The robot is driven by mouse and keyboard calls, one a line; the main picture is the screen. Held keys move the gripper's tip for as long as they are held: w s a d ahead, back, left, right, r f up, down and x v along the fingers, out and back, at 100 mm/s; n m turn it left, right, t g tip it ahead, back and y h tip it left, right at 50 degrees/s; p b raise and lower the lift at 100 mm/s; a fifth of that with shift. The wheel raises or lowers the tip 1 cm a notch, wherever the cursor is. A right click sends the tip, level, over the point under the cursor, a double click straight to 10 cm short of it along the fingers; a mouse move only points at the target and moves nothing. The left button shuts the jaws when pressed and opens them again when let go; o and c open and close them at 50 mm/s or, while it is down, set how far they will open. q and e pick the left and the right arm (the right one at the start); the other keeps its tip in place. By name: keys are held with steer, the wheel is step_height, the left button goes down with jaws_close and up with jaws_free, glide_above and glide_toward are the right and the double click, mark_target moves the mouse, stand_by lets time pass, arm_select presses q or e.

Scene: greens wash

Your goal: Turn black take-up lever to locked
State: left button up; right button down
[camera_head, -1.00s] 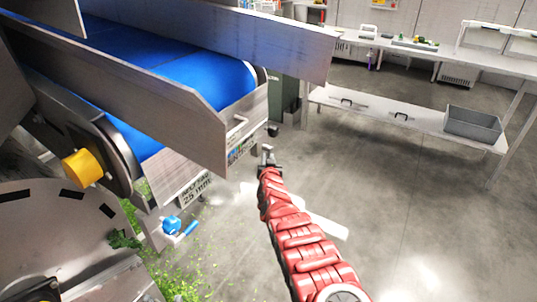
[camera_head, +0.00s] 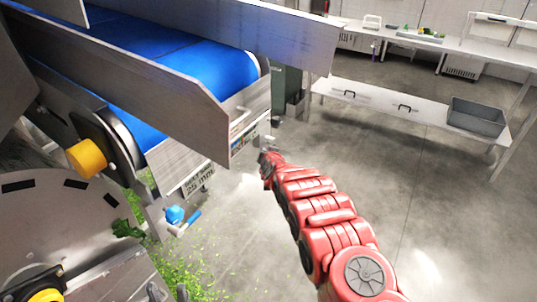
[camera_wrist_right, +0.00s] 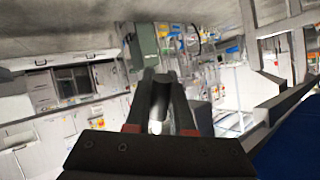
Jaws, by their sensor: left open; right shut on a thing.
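My right arm, red, reaches up from the lower right in the head view to the near end of the conveyor. My right gripper (camera_head: 268,155) is there beside the frame's lower corner, small and partly hidden. In the right wrist view the right gripper (camera_wrist_right: 163,100) has its fingers close together on a dark rounded piece (camera_wrist_right: 165,76), which looks like the black take-up lever; its shape and angle are mostly hidden. My left gripper (camera_head: 168,293) shows only as two dark fingertips at the bottom edge, apart and with nothing seen between them.
The conveyor's blue belt (camera_head: 185,62) runs between steel side walls. Green scraps (camera_head: 195,268) litter the floor. A bench with a grey bin (camera_head: 477,116) stands behind. The floor at right is clear.

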steer(key=shift+s+a+f+g+b, duration=0.1)
steer(key=shift+s+a+g+b, duration=0.1)
steer(key=shift+g+b, duration=0.3)
stand_by(0.3)
steer(key=c, duration=0.8)
jaws_free()
steer(key=shift+d, duration=0.1)
